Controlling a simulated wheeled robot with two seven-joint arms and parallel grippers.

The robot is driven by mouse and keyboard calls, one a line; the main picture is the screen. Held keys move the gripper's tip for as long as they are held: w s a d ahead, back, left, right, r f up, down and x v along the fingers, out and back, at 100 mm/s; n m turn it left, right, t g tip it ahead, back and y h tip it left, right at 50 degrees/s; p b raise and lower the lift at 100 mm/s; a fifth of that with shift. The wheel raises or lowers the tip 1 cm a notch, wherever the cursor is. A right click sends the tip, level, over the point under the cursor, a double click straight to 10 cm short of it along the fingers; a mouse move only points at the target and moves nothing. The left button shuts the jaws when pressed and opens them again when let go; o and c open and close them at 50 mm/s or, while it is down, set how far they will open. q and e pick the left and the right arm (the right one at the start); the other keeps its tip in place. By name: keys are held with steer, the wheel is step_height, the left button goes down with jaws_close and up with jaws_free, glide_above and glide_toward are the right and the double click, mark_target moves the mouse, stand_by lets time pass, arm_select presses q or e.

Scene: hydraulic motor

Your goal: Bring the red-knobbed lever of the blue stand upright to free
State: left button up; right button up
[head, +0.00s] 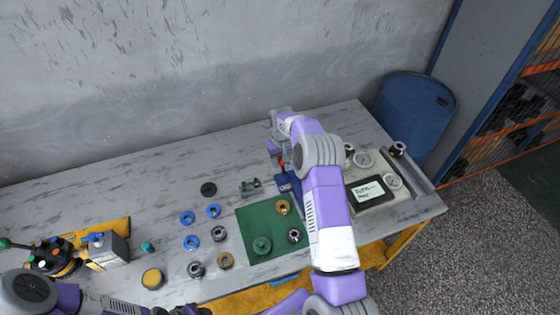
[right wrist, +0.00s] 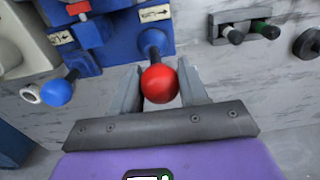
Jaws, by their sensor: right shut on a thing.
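The blue stand (head: 289,184) is on the table, partly hidden behind my right arm; it also shows in the right wrist view (right wrist: 115,35). Its red knob (right wrist: 159,83) sits on a short dark lever (right wrist: 152,42) that comes out of the stand toward the wrist camera. My right gripper (right wrist: 157,88) has its two fingers on either side of the red knob and is shut on it. I cannot tell the lever's tilt from these views. My left arm shows at the lower left of the head view; its gripper (head: 188,310) is mostly cut off by the bottom edge.
A blue knob (right wrist: 58,92) is beside the stand's lever. A green mat (head: 262,228) with several rings lies in front, with more loose rings to its left. A blue barrel (head: 415,112) is beyond the table.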

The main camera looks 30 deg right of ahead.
steer(key=shift+d, duration=0.2)
steer(key=shift+s+d, duration=0.2)
steer(key=shift+d, duration=0.4)
steer(key=shift+r, duration=0.1)
steer(key=o, duration=0.7)
steer(key=shift+d, duration=0.1)
steer(key=shift+r+p, duration=1.75)
steer(key=shift+r, duration=1.25)
